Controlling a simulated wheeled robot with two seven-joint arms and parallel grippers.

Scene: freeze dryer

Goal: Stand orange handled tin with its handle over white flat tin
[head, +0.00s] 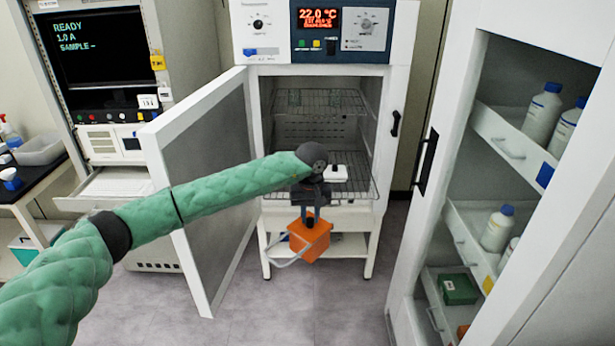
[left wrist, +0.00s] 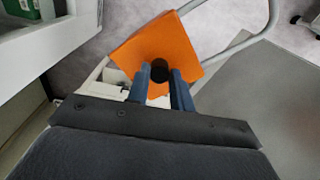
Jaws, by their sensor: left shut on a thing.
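The orange handled tin (head: 311,238) hangs tilted in my left gripper (head: 309,219), in front of the cabinet's lower part. In the left wrist view the orange tin (left wrist: 165,50) lies beyond the blue fingers (left wrist: 160,78), which close around a dark round part at its near edge. A grey curved bar (left wrist: 262,28) runs beside the tin; I cannot tell whether it is the tin's handle. A small flat white thing (head: 335,173) shows beside my left wrist at the lower wire rack; it may be the white flat tin, partly hidden. My right gripper is out of view.
The cabinet's door (head: 205,170) stands open to the left. Wire racks (head: 345,188) cross the chamber, and a low shelf (head: 348,246) is beneath. Open drawers with bottles (head: 541,113) stand at right. The grey floor (head: 330,305) in front is clear.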

